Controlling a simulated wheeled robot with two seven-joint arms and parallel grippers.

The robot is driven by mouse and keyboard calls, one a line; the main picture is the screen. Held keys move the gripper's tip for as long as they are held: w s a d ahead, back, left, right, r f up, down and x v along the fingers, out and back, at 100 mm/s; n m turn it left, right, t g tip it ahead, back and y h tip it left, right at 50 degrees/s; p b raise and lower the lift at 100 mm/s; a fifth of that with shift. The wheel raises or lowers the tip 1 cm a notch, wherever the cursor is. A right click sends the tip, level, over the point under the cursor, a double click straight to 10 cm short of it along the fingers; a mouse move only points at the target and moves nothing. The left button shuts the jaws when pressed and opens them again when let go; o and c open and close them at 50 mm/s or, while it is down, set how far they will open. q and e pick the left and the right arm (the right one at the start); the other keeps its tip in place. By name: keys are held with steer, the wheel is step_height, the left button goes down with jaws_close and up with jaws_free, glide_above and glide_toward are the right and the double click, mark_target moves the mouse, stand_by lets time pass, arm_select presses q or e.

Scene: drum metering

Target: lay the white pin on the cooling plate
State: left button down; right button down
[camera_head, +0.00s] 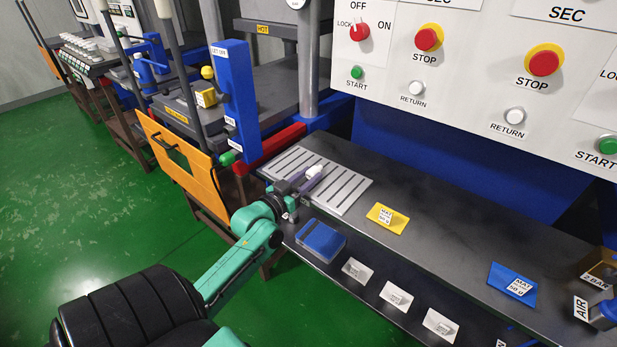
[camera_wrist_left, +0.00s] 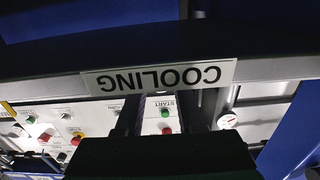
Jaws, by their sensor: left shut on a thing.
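The white pin (camera_head: 315,171) is between the fingertips of my left gripper (camera_head: 311,179) in the head view. My left gripper is shut on it, and the fingers hide part of it. Gripper and pin are over the slotted grey cooling plate (camera_head: 346,189), which lies on the dark bench. I cannot tell whether the pin touches the plate. In the left wrist view the fingers (camera_wrist_left: 166,112) show dark, with an upside-down COOLING label (camera_wrist_left: 158,77) beyond them; I cannot make out the pin there. My right gripper is not in view.
A yellow card (camera_head: 388,217) and a blue card (camera_head: 512,284) lie on the bench (camera_head: 440,235). A blue box (camera_head: 320,240) and several white labelled plates sit on the lower front shelf. A blue post (camera_head: 234,98) and red bar (camera_head: 270,148) stand left of the plate.

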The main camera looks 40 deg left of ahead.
arm_select(q)
steer(key=c, duration=0.5)
jaws_free()
steer(key=shift+f, duration=0.1)
